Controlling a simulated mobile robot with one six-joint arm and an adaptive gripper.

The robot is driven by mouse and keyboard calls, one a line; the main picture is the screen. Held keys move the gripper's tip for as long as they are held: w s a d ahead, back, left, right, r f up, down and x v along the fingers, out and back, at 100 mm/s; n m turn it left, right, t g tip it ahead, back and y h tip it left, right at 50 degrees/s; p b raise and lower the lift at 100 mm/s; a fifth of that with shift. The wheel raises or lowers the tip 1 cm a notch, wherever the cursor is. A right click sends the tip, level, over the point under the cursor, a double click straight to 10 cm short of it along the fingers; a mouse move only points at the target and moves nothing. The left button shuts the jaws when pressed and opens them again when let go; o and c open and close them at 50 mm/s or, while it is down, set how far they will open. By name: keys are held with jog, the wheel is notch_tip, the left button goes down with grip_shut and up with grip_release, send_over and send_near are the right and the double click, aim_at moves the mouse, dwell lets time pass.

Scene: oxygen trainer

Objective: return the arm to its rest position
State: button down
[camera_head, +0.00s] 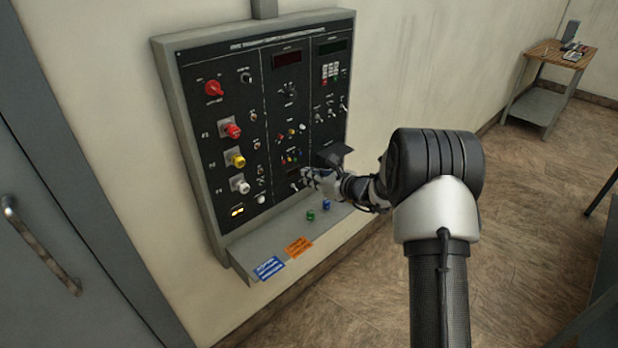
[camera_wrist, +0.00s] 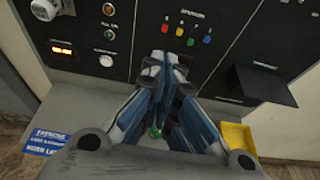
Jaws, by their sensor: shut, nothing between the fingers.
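My gripper (camera_head: 308,174) is at the lower middle of the black control panel (camera_head: 223,136) in the head view, with my arm reaching in from the right. In the wrist view my gripper (camera_wrist: 163,62) has its fingers shut together with nothing between them. The fingertips point at the panel just below a row of small coloured buttons (camera_wrist: 192,36). I cannot tell whether they touch the panel. The fingers hide the panel part right behind them.
A grey ledge (camera_head: 245,250) juts out under the panel, with blue (camera_head: 268,267) and orange (camera_head: 298,247) labels. A dark hood (camera_wrist: 262,84) sticks out right of my gripper. A grey door (camera_head: 60,230) is at left. A wooden-topped table (camera_head: 552,54) stands far right. Floor between is clear.

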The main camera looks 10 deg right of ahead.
jog(key=s+a+r+n+g+y, duration=0.2)
jog(key=s+a+r+n+g, duration=0.2)
jog(key=s+a+r+n, duration=0.6)
jog(key=s+a+r+n+g+h, duration=0.1)
jog(key=s+r+n+g, duration=0.15)
jog(key=s, duration=0.45)
jog(key=s+a+r+n+g, duration=0.1)
jog(key=s+a+r+n, duration=0.2)
jog(key=s, duration=0.4)
jog(key=s+d+f+n+h, duration=0.1)
jog(key=s+d+n+h, duration=0.3)
jog(key=s+n, duration=0.3)
jog(key=s+d+f+n+h, duration=0.1)
jog(key=s+d+n+h, duration=0.3)
jog(key=s, duration=1.3)
jog(key=d+n, duration=0.3)
jog(key=shift+s+d, duration=0.25)
